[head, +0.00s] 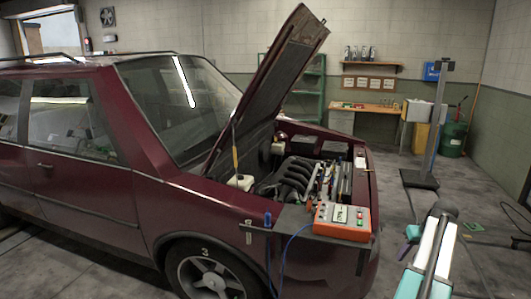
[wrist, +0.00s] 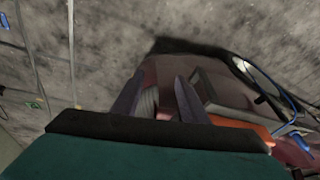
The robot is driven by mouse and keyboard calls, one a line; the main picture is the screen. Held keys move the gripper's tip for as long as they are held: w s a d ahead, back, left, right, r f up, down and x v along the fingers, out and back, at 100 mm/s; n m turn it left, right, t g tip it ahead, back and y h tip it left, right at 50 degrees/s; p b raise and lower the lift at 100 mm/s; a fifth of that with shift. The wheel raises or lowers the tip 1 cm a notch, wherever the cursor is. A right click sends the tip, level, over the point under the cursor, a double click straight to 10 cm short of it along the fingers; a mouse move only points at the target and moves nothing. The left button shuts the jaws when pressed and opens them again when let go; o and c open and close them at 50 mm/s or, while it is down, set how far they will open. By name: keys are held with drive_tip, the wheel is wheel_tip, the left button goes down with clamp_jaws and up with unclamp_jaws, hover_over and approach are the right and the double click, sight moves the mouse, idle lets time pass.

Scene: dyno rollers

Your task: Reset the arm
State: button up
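My arm (head: 436,255), white, teal and dark, rises at the lower right of the head view, to the right of the car's front. In the wrist view, the two grey fingers of my gripper (wrist: 158,88) stand apart above a dark bar and a teal body. Nothing is held between them. Part of the dark red car shows behind the fingers, and the concrete floor fills the top.
A dark red car (head: 90,185) with its hood (head: 268,85) raised fills the left and middle. A grey post (head: 432,130) stands at the right.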

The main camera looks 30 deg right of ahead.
drive_tip(key=w+a+f+n+g+y+b, duration=0.1)
drive_tip(key=w+a+f, duration=0.6)
drive_tip(key=a+f, duration=0.2)
drive_tip(key=w+a+f+n+g+y+b, duration=0.1)
drive_tip(key=w+a+f, duration=0.5)
drive_tip(key=a+f, duration=0.35)
drive_tip(key=w+a+f+n+g+y+b, duration=0.1)
drive_tip(key=w+a+f, duration=0.1)
drive_tip(key=a+f, duration=0.65)
drive_tip(key=w+a+f+g+b, duration=0.15)
drive_tip(key=a+f, duration=0.45)
drive_tip(key=a, duration=0.6)
drive_tip(key=s+a+f+n+g+b, duration=0.1)
drive_tip(key=s+a+f, duration=0.3)
drive_tip(key=a, duration=0.5)
drive_tip(key=s+a+f+n+g+b, duration=0.1)
drive_tip(key=s+a+f, duration=0.1)
drive_tip(key=a+f, duration=0.6)
drive_tip(key=s+a+f+n+g+h+b, duration=0.1)
drive_tip(key=s+a+f, duration=0.2)
drive_tip(key=s+a, duration=0.3)
drive_tip(key=s+a+f+n+g+b, duration=0.1)
drive_tip(key=s+a+f, duration=0.3)
drive_tip(key=s+a, duration=0.3)
drive_tip(key=shift+s+a+h, duration=0.25)
drive_tip(key=shift+s+h, duration=0.15)
drive_tip(key=shift+s, duration=0.5)
drive_tip(key=shift+g, duration=0.25)
